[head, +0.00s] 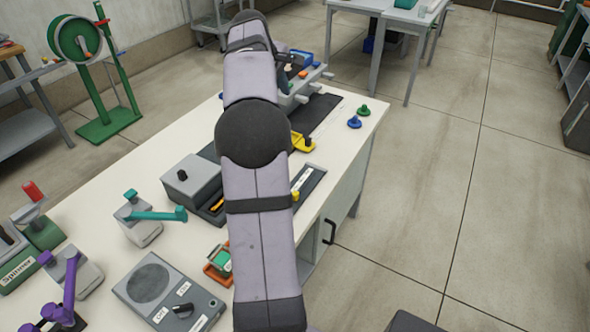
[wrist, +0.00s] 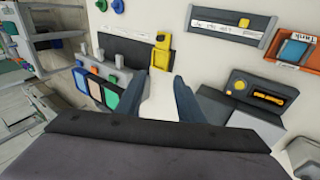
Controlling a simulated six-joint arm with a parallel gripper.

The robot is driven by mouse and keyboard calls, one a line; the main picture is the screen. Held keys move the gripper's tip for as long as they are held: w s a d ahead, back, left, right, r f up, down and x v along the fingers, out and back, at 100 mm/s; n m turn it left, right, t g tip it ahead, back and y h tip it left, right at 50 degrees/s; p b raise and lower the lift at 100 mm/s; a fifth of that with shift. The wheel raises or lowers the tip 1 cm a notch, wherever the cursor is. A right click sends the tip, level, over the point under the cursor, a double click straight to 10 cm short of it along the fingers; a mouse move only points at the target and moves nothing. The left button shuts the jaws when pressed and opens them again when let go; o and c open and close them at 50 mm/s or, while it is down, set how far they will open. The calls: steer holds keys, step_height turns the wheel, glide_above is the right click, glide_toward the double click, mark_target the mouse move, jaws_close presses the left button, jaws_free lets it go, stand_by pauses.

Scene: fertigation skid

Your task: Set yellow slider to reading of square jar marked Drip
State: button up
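The yellow slider knob (wrist: 244,22) sits on a grey panel with a white marked strip (wrist: 215,24) at the top right of the wrist view. In the head view the yellow knob (head: 295,196) shows at the panel's near end, partly beside my arm. My gripper (wrist: 161,84) is open and empty over the white tabletop, apart from the slider; my arm hides it in the head view. No jar with a readable Drip mark shows. A grey unit has blue, green and orange windows (wrist: 109,95) left of my gripper; I cannot tell whether these are jars.
A yellow holder (wrist: 161,52) stands beyond my fingers. A grey box with a yellow display (wrist: 268,98) is at the right, near an orange tray (wrist: 292,52). Levers, including a teal one (head: 158,214), and a switch box (head: 168,292) crowd the table's near left.

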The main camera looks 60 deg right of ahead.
steer(key=s+a+f+m+y+p, duration=0.2)
steer(key=s+f+m+p, duration=0.1)
steer(key=f+m, duration=0.2)
steer(key=s+a+f+m+y+p, duration=0.2)
steer(key=s+a+f+m+p, duration=0.1)
steer(key=m, duration=0.4)
steer(key=s+a+f+m+g+y+p, duration=0.1)
steer(key=s+a+f+m+y+p, duration=0.1)
steer(key=f, duration=0.6)
steer(key=shift+s+a+f+m+p, duration=0.1)
steer(key=shift+s+m+p, duration=0.25)
steer(key=shift+m, duration=0.3)
steer(key=shift+s+a+r+m+p, duration=0.1)
steer(key=shift+m+p, duration=0.4)
steer(key=shift+m, duration=0.1)
steer(key=shift+s+a+f+m+p, duration=0.1)
steer(key=shift+s+m+p, duration=0.25)
steer(key=shift+m, duration=0.3)
steer(key=shift+w+f+p, duration=0.1)
steer(key=shift+f+p, duration=1.1)
steer(key=shift+f, duration=2.5)
jaws_close()
